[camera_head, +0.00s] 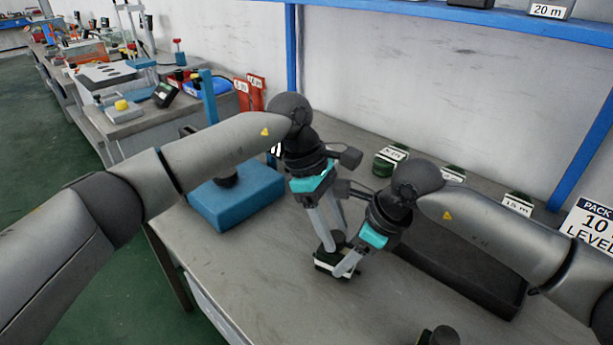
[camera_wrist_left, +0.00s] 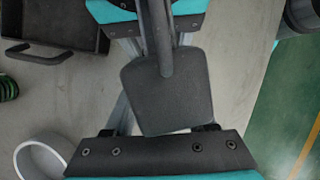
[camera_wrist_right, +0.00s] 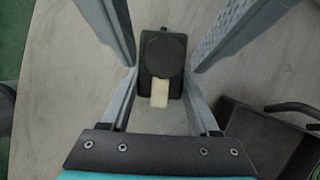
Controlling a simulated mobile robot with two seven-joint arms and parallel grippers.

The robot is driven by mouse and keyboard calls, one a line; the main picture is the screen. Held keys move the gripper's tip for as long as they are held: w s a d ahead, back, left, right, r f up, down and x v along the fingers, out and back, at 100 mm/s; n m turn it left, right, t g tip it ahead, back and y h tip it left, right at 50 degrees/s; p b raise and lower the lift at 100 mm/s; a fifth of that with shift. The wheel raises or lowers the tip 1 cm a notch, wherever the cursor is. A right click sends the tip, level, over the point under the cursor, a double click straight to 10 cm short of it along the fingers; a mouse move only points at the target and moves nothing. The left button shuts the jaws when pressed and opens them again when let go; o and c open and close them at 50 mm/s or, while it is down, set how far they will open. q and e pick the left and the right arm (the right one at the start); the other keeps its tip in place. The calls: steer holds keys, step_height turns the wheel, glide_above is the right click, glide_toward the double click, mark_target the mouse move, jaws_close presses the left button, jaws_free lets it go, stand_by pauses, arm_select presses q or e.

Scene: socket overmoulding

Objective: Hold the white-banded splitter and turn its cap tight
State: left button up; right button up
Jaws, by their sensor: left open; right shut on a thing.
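The white-banded splitter (camera_head: 322,266) is a small dark box on the bench in the head view, partly covered by my fingers. In the right wrist view its round black cap (camera_wrist_right: 164,54) sits on top, with the pale band (camera_wrist_right: 160,92) below it. My right gripper (camera_head: 345,268) is shut on the splitter's body, with a finger on each side (camera_wrist_right: 160,75). My left gripper (camera_head: 332,240) is open, pointing down over the cap from above. Its fingers show wide apart in the right wrist view. In the left wrist view a dark plate hides the splitter and most of the fingers.
A black tray (camera_head: 487,292) lies right of the splitter, behind my right arm. A blue block (camera_head: 240,200) stands left. Labelled green coils (camera_head: 390,158) line the back. Another dark object (camera_head: 440,336) is at the front edge of view. Bench left of the splitter is clear.

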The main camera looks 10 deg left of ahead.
arm_select(q)
steer(key=n+t, duration=0.1)
steer(key=n, duration=0.2)
steer(key=n+t, duration=0.1)
steer(key=n, duration=0.2)
steer(key=shift+s, duration=0.2)
steer(key=v, duration=1.2)
steer(key=shift+s+a, duration=0.1)
steer(key=shift+s, duration=0.05)
steer(key=d+f+n, duration=0.1)
steer(key=f, duration=0.3)
steer(key=d+f+n+t, duration=0.1)
steer(key=d+f+n, duration=0.1)
steer(key=f, duration=0.2)
steer(key=d+f+n+t, duration=0.1)
steer(key=f+n, duration=0.1)
steer(key=f, duration=0.2)
steer(key=shift+w+d+f+y, duration=0.1)
steer(key=shift+w+d+y, duration=0.25)
steer(key=shift+d+y, duration=0.05)
jaws_close()
